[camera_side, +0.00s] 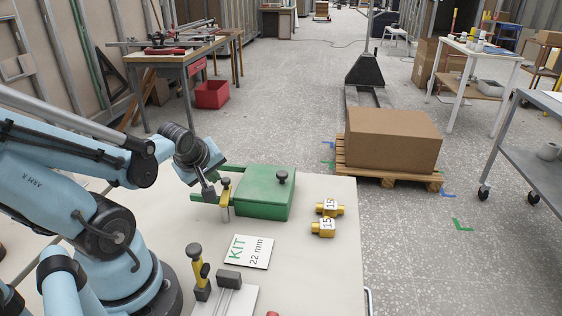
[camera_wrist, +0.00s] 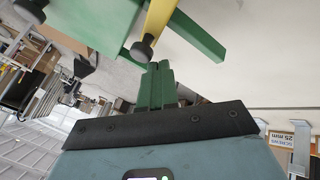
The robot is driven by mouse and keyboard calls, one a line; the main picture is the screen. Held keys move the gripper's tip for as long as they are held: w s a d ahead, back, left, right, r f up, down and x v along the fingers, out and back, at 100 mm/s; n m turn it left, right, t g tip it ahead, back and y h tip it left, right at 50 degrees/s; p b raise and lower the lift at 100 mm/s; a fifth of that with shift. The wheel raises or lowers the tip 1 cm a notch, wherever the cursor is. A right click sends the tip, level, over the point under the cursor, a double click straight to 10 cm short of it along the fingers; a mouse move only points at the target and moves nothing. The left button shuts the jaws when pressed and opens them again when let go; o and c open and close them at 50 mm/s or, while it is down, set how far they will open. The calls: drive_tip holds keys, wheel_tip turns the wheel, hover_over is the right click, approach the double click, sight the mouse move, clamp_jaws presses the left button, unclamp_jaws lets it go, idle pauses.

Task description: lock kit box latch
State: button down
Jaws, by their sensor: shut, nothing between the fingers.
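The green kit box (camera_side: 262,197) sits on the pale table with its lid down and a black knob on top. A yellow latch lever (camera_side: 226,193) with a dark knob stands upright at its left side. My gripper (camera_side: 210,196) is just left of the lever, tilted down. In the wrist view the fingers (camera_wrist: 157,75) are together and empty, close below the lever's black knob (camera_wrist: 141,50). The yellow lever (camera_wrist: 157,20) and box (camera_wrist: 90,18) show above them. I cannot tell whether a finger touches the knob.
A green bar (camera_wrist: 200,38) extends beside the box. Two brass fittings (camera_side: 328,218) marked 15 lie to the right. A "KIT 22 mm" card (camera_side: 249,251) lies in front. A yellow lever fixture (camera_side: 200,272) with black knobs stands nearer. The table's right front is mostly clear.

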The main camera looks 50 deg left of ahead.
wheel_tip(320, 180, up, 9)
drive_tip(key=s+d, duration=0.1)
drive_tip(key=shift+s+d+r, duration=0.15)
drive_tip(key=shift+r, duration=0.05)
idle(0.9)
drive_tip(key=w+d+f+m+t+h, duration=0.1)
drive_tip(key=w+d+m+h, duration=0.1)
drive_tip(key=d+m, duration=0.5)
drive_tip(key=w+d+f+m+t+h, duration=0.1)
drive_tip(key=w+d+f+m+h, duration=0.1)
drive_tip(key=d+m, duration=0.6)
drive_tip(key=w+m+h, duration=0.1)
drive_tip(key=w+m, duration=0.1)
drive_tip(key=m, duration=0.1)
drive_tip(key=shift+w, duration=0.35)
drive_tip(key=shift+d, duration=0.1)
